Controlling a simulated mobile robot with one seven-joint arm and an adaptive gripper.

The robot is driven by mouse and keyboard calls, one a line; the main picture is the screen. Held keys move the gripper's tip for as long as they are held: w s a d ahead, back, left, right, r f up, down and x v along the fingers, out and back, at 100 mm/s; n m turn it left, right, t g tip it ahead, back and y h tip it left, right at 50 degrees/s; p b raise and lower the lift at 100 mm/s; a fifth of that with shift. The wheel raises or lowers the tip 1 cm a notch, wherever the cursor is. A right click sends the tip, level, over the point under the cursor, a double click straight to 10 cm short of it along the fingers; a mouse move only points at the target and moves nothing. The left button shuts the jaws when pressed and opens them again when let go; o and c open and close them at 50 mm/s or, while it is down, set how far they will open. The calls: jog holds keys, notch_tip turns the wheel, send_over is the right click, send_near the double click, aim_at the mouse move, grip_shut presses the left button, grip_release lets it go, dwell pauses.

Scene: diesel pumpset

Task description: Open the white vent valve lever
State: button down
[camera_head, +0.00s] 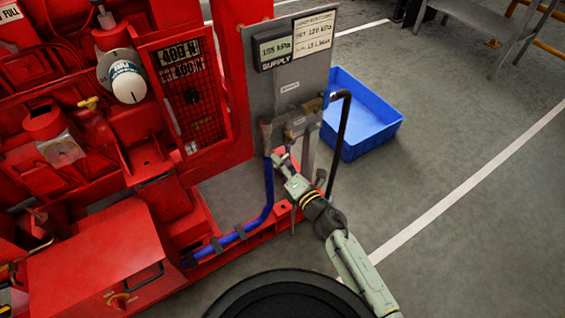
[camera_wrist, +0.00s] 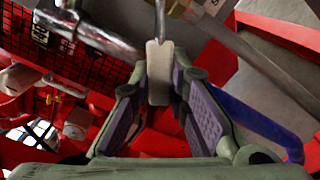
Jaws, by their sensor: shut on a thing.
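The white vent valve lever (camera_wrist: 158,75) shows in the wrist view as a pale, flat handle on a thin metal stem that runs up out of the frame. My gripper (camera_wrist: 160,82) has its two purple-padded fingers on either side of the lever's end and is shut on it. In the head view my gripper (camera_head: 283,162) is at the pipework low on the grey panel (camera_head: 287,92). The lever cannot be made out there, and its valve body is not clear in either view.
A blue hose (camera_head: 268,190) drops from the pipework beside my gripper and runs left along the red base. A black hose (camera_head: 342,130) hangs to the right. A blue bin (camera_head: 388,130) stands behind on the floor. Red machinery (camera_head: 100,245) fills the left; open floor lies right.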

jog(key=w+d+f+n+b, duration=0.3)
jog(key=n+b, duration=0.5)
jog(key=n, duration=0.4)
jog(key=shift+w+d+f, duration=0.2)
jog(key=shift+d, duration=0.7)
jog(key=c, duration=1.5)
grip_release()
jog(key=v, duration=0.7)
jog(key=shift+s+d, duration=0.15)
